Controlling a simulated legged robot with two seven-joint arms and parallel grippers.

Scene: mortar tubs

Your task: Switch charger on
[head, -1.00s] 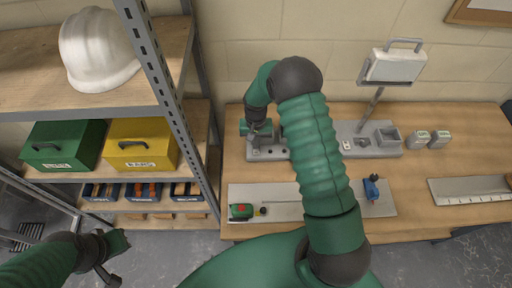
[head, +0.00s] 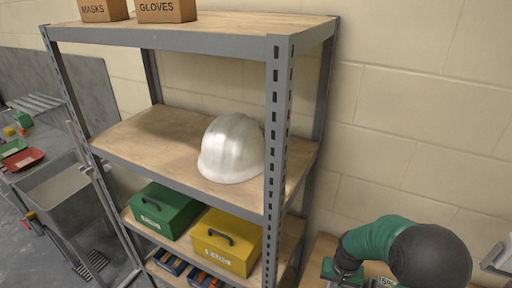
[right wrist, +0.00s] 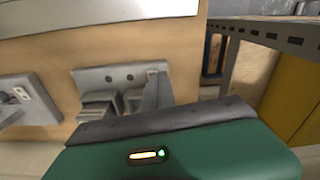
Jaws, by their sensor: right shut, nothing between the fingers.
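My right gripper (head: 343,272) shows at the bottom edge of the head view, low over the bench and partly cut off. It is shut and holds nothing. In the right wrist view its green housing, with a lit indicator, fills the bottom. Beyond the housing is a grey plate (right wrist: 120,76) with two dark holes and blocky grey parts by it; I cannot tell which are fingertips. At the left edge is a grey unit (right wrist: 32,112) with a small pale panel (right wrist: 22,92) bearing a reddish mark. I cannot tell if this is the charger or its switch. My left gripper is out of view.
A metal shelf rack (head: 278,130) stands left of the bench, with a white helmet (head: 230,150), a green box (head: 160,210) and a yellow box (head: 225,240). Cartons (head: 165,10) sit on top. A grey tub (head: 62,190) is at far left. Most of the bench is outside the head view.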

